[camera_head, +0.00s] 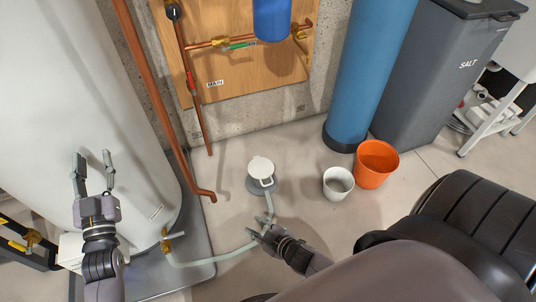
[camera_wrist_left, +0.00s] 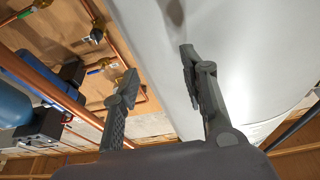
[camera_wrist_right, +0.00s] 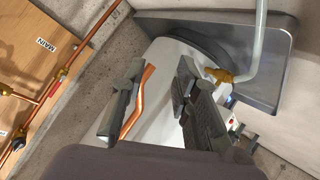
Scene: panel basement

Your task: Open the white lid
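The round white lid (camera_head: 261,167) lies over a short grey floor fitting (camera_head: 259,186) on the concrete, in the middle of the head view. A small loop or tab shows at its near edge. My right gripper (camera_head: 259,229) is open and empty, below and apart from the lid in the picture. Its spread fingers also show in the right wrist view (camera_wrist_right: 160,72), where the lid is not in view. My left gripper (camera_head: 93,160) is open and empty in front of the white tank, far left of the lid. Its spread fingers show in the left wrist view (camera_wrist_left: 160,65).
A pale hose (camera_head: 223,258) runs from the tank's brass valve (camera_head: 167,243) towards the floor fitting. A white bucket (camera_head: 338,184) and an orange bucket (camera_head: 377,165) stand right of the lid. Copper pipe (camera_head: 203,194) and the white tank (camera_head: 75,100) are left. Floor around the lid is fairly clear.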

